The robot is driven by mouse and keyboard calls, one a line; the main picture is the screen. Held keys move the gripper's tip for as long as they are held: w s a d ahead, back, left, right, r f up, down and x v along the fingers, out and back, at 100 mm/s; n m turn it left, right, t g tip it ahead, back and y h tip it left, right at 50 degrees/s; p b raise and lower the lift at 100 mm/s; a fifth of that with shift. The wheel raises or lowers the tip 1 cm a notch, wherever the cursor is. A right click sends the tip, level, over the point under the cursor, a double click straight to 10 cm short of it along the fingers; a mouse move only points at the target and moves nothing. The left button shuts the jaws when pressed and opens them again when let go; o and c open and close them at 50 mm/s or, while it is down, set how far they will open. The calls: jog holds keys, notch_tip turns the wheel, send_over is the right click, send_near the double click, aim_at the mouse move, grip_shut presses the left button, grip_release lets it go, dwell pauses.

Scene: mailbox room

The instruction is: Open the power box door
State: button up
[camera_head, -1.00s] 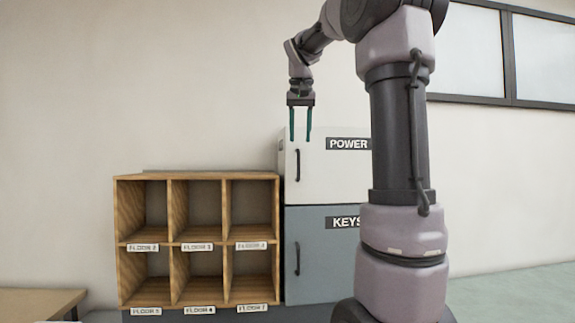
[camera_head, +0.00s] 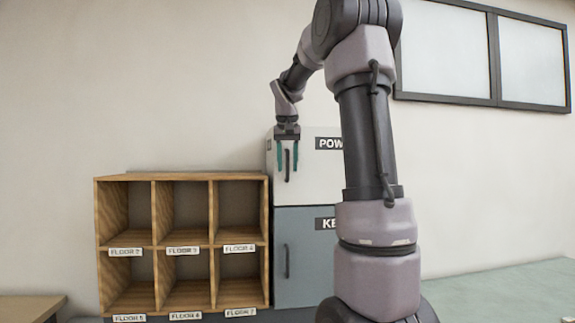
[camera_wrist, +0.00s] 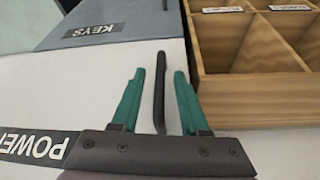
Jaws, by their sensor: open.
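The white power box (camera_head: 314,190) stands on top of the grey keys box, its door closed and its label partly hidden behind my arm. Its dark vertical handle (camera_head: 287,165) is near the door's left edge. My gripper (camera_head: 288,172) is open, pointing down in front of the door at the handle. In the wrist view, the handle (camera_wrist: 159,95) lies between the two green fingers of my gripper (camera_wrist: 157,80), with a gap on each side. I cannot tell how deep the handle sits between them.
The grey keys box (camera_head: 305,265) with its own handle (camera_head: 286,261) is below. A wooden sorter (camera_head: 183,245) with floor labels stands close on the left. A wooden table edge (camera_head: 30,306) is at lower left. A window (camera_head: 485,55) is at upper right.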

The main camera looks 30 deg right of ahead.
grip_shut()
dwell(1.5)
